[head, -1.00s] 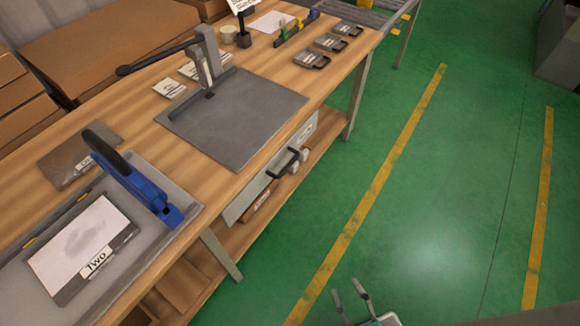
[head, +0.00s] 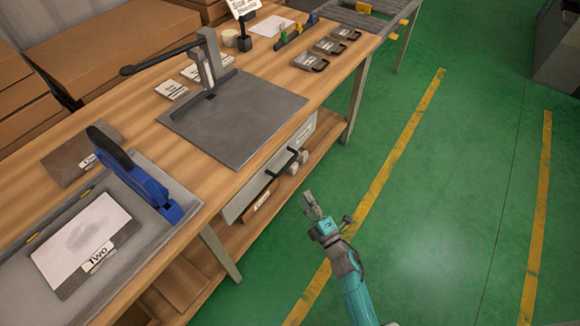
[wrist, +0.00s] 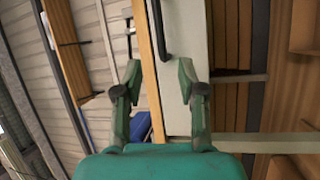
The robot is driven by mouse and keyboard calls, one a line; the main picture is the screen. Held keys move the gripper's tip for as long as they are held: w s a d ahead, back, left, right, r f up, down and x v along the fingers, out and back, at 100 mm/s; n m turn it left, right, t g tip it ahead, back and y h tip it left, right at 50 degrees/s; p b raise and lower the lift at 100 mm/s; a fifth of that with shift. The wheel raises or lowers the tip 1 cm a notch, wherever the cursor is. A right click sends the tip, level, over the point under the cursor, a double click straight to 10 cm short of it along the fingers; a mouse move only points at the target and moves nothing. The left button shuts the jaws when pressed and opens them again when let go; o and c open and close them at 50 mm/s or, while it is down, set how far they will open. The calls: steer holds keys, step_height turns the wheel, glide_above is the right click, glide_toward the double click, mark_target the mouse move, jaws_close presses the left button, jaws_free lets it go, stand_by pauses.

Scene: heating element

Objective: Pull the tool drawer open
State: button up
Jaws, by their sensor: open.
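The tool drawer (head: 240,206) has a pale grey front below the edge of the wooden workbench and appears closed. Its black bar handle (head: 281,164) sticks out from the front. In the wrist view the drawer front (wrist: 176,100) is a pale upright strip, and the handle (wrist: 164,32) is at the top, beyond the fingertips. My gripper (head: 312,198) is open and empty, to the right of the handle in the head view and apart from it. In the wrist view my gripper (wrist: 161,78) has both fingers spread, with the drawer front seen between and behind them.
A lower shelf holds boxes under the drawer. Green floor (head: 420,230) with yellow lines is clear to the right.

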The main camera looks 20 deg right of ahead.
steer(key=n, duration=0.2)
glide_toward(288, 164)
steer(key=shift+y, duration=0.3)
steer(key=x, duration=1)
steer(key=shift+w+d+f, duration=0.1)
steer(key=shift+f, duration=0.3)
jaws_close()
